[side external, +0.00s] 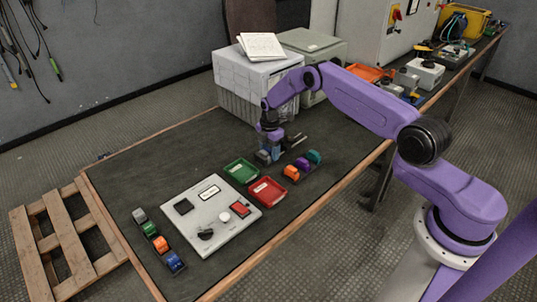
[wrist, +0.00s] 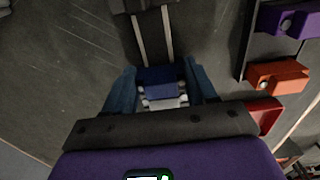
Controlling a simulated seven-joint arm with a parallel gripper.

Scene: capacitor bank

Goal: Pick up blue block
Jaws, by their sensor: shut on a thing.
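My gripper (side external: 268,154) is low over the dark table, between the white-grey box and the green tray. In the wrist view its two blue fingers (wrist: 160,68) are closed on the sides of a dark blue block (wrist: 158,84) with pale parts on its near side. In the side view the held block is small and mostly hidden by the fingers; I cannot tell whether it touches the table. Another blue block (side external: 174,261) sits at the near end of a row at the table's front left.
A green tray (side external: 257,174) and a red tray (side external: 284,197) lie close by. Orange (side external: 291,172), purple (side external: 302,165) and teal (side external: 314,157) blocks stand to the right. A white panel (side external: 203,243) with controls lies in front. A grey-white box (side external: 226,85) stands behind.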

